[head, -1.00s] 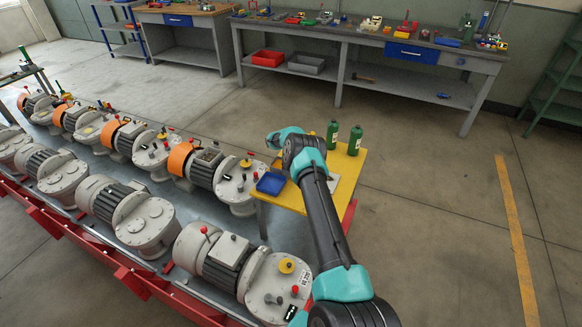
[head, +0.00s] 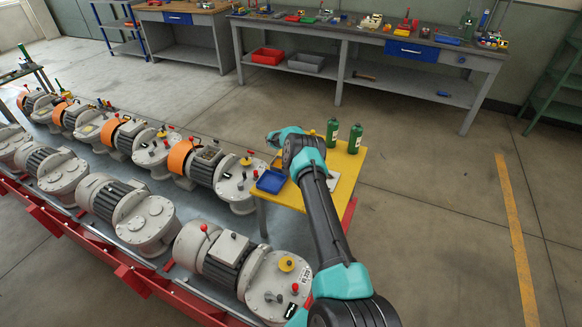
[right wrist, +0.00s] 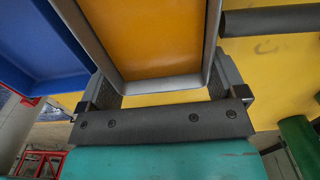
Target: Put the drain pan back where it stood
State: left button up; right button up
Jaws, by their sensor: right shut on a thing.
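The drain pan (right wrist: 150,40) looks like a grey-rimmed rectangular tray with an amber inside, seen in the right wrist view. My right gripper (right wrist: 160,82) is shut on it, one finger on each side near its end. In the head view only a small orange-and-grey part of the pan (head: 278,162) shows beside my right arm, over the far left part of the yellow table (head: 345,165). I cannot tell whether the pan touches the table. My left gripper is not in view.
A blue tray (head: 271,181) lies close to the pan at the table's left edge. Two green bottles (head: 355,139) stand at the far side. A dark rod (right wrist: 270,20) lies near the pan. Large grey motors (head: 225,180) line the bench on the left.

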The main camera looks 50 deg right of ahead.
jog(key=o, duration=0.8)
jog(key=shift+r, duration=0.1)
notch_tip(320, 180, up, 17)
jog(key=shift+r, duration=0.1)
dwell(0.4)
